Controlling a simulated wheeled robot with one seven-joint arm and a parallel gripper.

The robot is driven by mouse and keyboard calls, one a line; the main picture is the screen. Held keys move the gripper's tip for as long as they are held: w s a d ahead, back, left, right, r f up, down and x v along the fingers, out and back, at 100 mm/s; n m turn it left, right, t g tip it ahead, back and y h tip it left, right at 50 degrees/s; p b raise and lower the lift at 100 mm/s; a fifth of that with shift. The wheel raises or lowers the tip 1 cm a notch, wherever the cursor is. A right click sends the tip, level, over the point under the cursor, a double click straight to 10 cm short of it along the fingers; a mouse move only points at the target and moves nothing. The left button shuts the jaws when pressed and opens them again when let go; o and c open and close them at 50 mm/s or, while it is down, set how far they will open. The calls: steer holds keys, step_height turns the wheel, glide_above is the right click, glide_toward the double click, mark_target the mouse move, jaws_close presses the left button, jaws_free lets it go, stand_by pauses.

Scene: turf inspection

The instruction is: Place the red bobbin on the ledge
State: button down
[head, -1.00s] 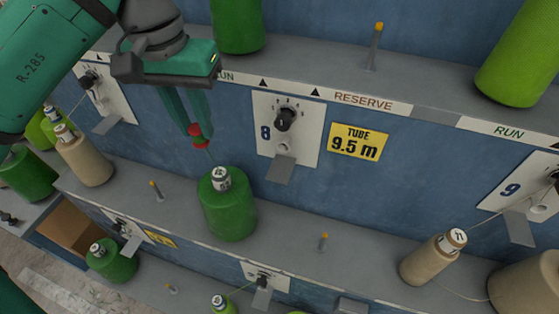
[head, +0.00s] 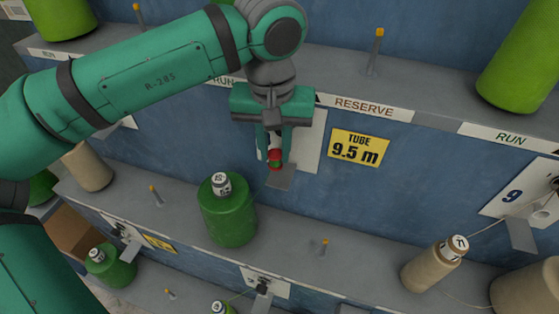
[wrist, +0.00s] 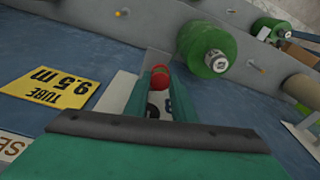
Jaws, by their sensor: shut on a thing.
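The red bobbin (head: 275,154) is small and held between the fingertips of my gripper (head: 275,160), which is shut on it. The bobbin and fingers also show in the wrist view, with the bobbin (wrist: 160,78) at the fingertips. The ledge (head: 281,180) is a small grey plate sticking out below the white panel (head: 308,142). In the head view the bobbin overlaps the ledge's upper end; I cannot tell whether they touch. My gripper hides the panel's knob and number in the head view.
A green spool (head: 228,212) stands on the grey shelf left of and below the ledge. A yellow "TUBE 9.5 m" sign (head: 359,147) is right of the panel. A beige spool (head: 432,265) stands farther right.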

mark_target(279, 155)
steer(key=shift+d+f, duration=0.2)
steer(key=shift+f, duration=0.05)
steer(key=f, duration=0.3)
steer(key=shift+d+f, duration=0.3)
steer(key=shift+w, duration=0.15)
steer(key=shift+f, duration=0.1)
steer(key=c, duration=1.5)
jaws_free()
